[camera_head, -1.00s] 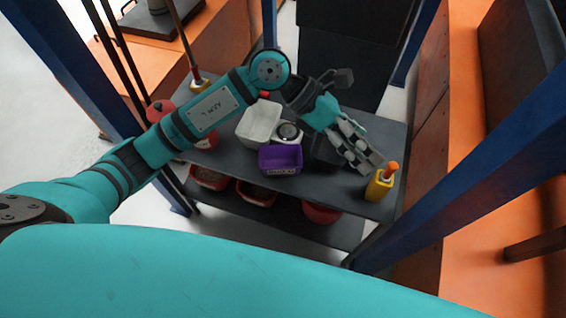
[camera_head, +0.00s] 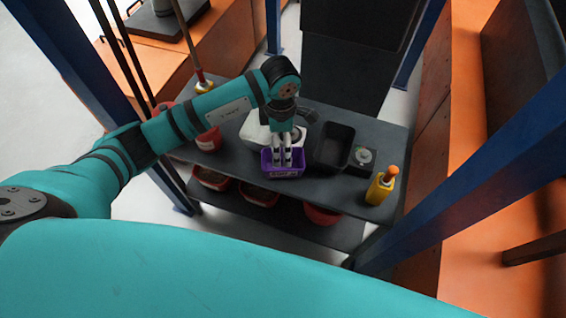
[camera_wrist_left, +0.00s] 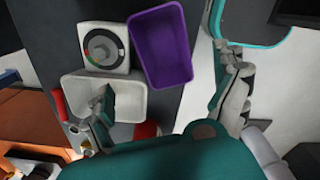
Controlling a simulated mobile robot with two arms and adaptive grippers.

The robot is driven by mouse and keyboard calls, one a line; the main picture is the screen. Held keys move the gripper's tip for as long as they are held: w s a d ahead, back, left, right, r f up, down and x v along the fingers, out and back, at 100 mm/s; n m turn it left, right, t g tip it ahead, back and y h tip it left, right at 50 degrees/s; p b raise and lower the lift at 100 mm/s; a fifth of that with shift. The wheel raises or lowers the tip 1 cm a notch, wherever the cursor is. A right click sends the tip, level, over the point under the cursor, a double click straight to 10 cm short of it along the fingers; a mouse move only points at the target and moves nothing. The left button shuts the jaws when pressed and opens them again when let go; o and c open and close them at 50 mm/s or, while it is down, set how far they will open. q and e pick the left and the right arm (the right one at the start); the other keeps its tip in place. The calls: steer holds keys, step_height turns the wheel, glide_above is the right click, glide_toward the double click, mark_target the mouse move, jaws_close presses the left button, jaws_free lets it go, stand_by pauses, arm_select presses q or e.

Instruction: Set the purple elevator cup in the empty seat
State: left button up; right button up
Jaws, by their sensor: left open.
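The purple elevator cup (camera_head: 284,169) is an open-topped box with a label on its front, standing on the grey shelf top near its front edge. It also shows in the left wrist view (camera_wrist_left: 161,48), with its empty inside visible. My left gripper (camera_head: 288,162) points down over the cup, its fingers overlapping the back of the cup in the head view. In the wrist view the fingers are wide apart and nothing is between them; the cup lies ahead of them. I cannot tell if they touch it. No empty seat can be made out. My right gripper is not in view.
A white cup (camera_head: 256,128) stands behind the purple one, partly hidden by my arm. Red bins (camera_head: 259,194) sit on the lower shelf.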

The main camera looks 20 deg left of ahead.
arm_select(q)
steer(key=f, duration=0.2)
steer(key=f+p, duration=0.1)
steer(key=f, duration=0.2)
steer(key=shift+s+d+f, duration=0.3)
steer(key=shift+s+d, duration=0.05)
steer(key=shift+d, duration=0.05)
steer(key=shift+f, duration=0.65)
steer(key=shift+w+r, duration=0.1)
steer(key=shift+w, duration=0.05)
steer(key=c, duration=1.8)
steer(key=shift+r, duration=0.1)
steer(key=shift+r, duration=0.5)
steer(key=s+d+r+b, duration=0.1)
steer(key=s+d+r, duration=0.1)
steer(key=s+d, duration=0.2)
steer(key=s+d+r+b, duration=0.1)
steer(key=s+d, duration=0.3)
steer(key=s, duration=0.6)
steer(key=shift+r+b, duration=0.4)
steer(key=shift+b, duration=0.25)
